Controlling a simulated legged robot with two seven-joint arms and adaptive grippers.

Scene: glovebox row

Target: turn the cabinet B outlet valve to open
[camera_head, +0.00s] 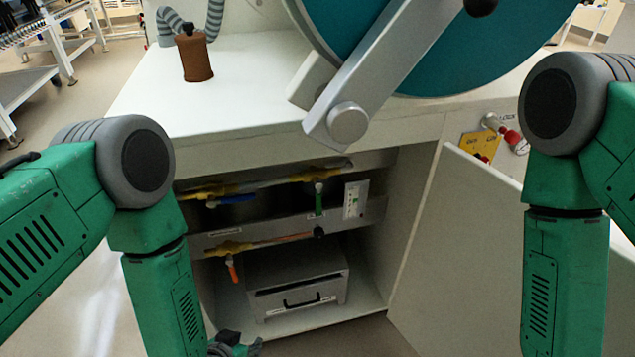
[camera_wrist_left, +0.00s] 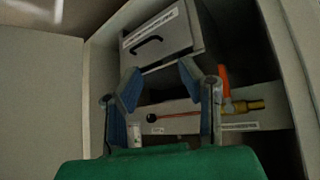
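Inside the open cabinet, a lower pipe carries a valve with an orange handle (camera_head: 231,268) that hangs down, slightly tilted. The same orange handle (camera_wrist_left: 225,82) shows in the left wrist view beside a brass-yellow fitting (camera_wrist_left: 248,105). The labels are too small to read, so I cannot tell which is the outlet valve. My left gripper (camera_wrist_left: 158,72) is open and empty, with the orange handle to the side of its fingers. My right gripper is out of view.
A grey drawer box (camera_head: 295,283) with a black handle stands on the cabinet floor. The cabinet door (camera_head: 455,245) is open at the right. The white worktop (camera_head: 245,105) overhangs the opening. A yellow plate (camera_head: 480,144) with a red-handled fitting is at far right.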

